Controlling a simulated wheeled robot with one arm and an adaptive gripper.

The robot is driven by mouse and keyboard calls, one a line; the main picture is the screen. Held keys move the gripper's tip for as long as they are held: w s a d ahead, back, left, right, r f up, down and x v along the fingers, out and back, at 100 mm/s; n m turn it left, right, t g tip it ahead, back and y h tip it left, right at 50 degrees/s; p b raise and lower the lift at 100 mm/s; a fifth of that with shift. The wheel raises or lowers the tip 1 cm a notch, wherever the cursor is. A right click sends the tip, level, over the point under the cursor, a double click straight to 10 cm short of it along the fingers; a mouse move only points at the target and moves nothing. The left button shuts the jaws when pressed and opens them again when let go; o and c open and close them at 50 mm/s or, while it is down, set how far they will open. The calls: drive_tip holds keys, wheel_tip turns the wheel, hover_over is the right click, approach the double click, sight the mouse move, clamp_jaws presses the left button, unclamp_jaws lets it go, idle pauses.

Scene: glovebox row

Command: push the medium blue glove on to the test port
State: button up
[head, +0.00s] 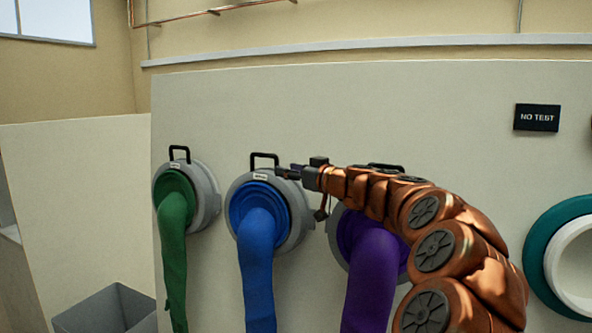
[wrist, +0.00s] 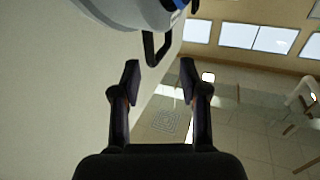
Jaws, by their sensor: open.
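The blue glove (head: 257,265) hangs from a round grey port ring (head: 297,230) on the pale panel, with a black handle (head: 264,157) on top. A bit of blue also shows at the top edge of the wrist view (wrist: 181,4). My gripper (head: 283,172) is beside the ring's upper right, close to that handle. In the wrist view, my gripper (wrist: 159,72) is open and empty, and a black handle (wrist: 156,48) shows just beyond the fingertips, below a grey ring (wrist: 135,12). I cannot tell whether they touch. No port is clearly marked as the test port.
A green glove (head: 173,245) hangs to the left and a purple glove (head: 368,275) to the right, partly behind my arm. A teal ring with a white port (head: 540,250) is at far right, below a "NO TEST" sign (head: 537,117). A grey bin (head: 105,310) stands lower left.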

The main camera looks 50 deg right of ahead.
sight(278, 164)
drive_tip(key=shift+s+d+r+h, duration=0.1)
drive_tip(key=shift+s+d+h, duration=0.15)
drive_tip(key=shift+d, duration=0.3)
drive_tip(key=shift+w+d, duration=0.15)
drive_tip(key=shift+w, duration=0.05)
drive_tip(key=shift+w+d+p, duration=0.15)
drive_tip(key=shift+w+p, duration=0.65)
drive_tip(key=shift+w, duration=1.05)
drive_tip(key=shift+w+d+p, duration=0.15)
drive_tip(key=shift+w+p, duration=0.65)
drive_tip(key=shift+w, duration=1)
clamp_jaws()
